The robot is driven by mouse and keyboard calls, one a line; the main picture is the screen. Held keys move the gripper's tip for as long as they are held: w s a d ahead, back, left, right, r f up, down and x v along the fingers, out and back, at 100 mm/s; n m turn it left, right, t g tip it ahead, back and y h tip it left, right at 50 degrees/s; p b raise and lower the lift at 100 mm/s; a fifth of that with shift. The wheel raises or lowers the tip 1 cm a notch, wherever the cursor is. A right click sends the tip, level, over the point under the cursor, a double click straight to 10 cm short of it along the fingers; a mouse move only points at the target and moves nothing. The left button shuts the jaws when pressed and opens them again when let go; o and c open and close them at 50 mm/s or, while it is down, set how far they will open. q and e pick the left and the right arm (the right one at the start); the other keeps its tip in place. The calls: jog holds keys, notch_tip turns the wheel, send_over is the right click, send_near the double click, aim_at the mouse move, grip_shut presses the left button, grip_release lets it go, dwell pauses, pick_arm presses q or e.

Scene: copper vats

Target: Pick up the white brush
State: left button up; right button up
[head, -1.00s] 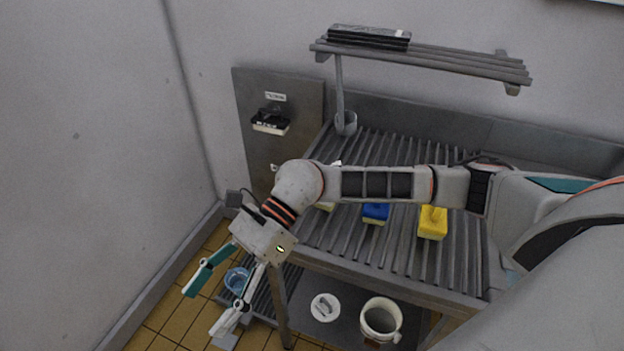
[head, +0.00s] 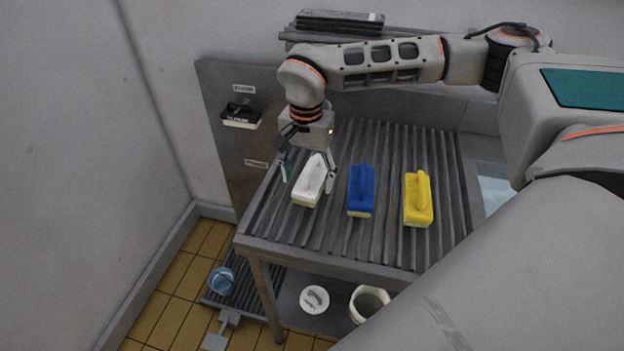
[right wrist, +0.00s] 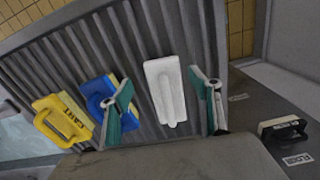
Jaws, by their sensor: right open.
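The white brush (head: 309,181) lies on the slatted metal table (head: 290,222), leftmost of three brushes. It has a white handle and body with pale yellowish bristles below. In the right wrist view the white brush (right wrist: 166,88) shows ahead of and between the spread fingers. My right gripper (head: 308,182) is open and empty, its fingers pointing down at either side of the brush in the head view. In the right wrist view my right gripper (right wrist: 164,92) has clear space between its fingers and the brush. My left gripper is not in view.
A blue brush (head: 361,190) and a yellow brush (head: 418,199) lie to the right on the table. A black brush (head: 241,115) hangs on the wall panel at left. A shelf (head: 290,36) runs above. A white bucket (head: 368,303) stands below.

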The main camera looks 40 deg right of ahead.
aim_at(307, 190)
jog(key=f, duration=0.5)
jog(key=shift+w+f, duration=0.1)
jog(key=shift+w, duration=0.15)
jog(key=c, duration=1.3)
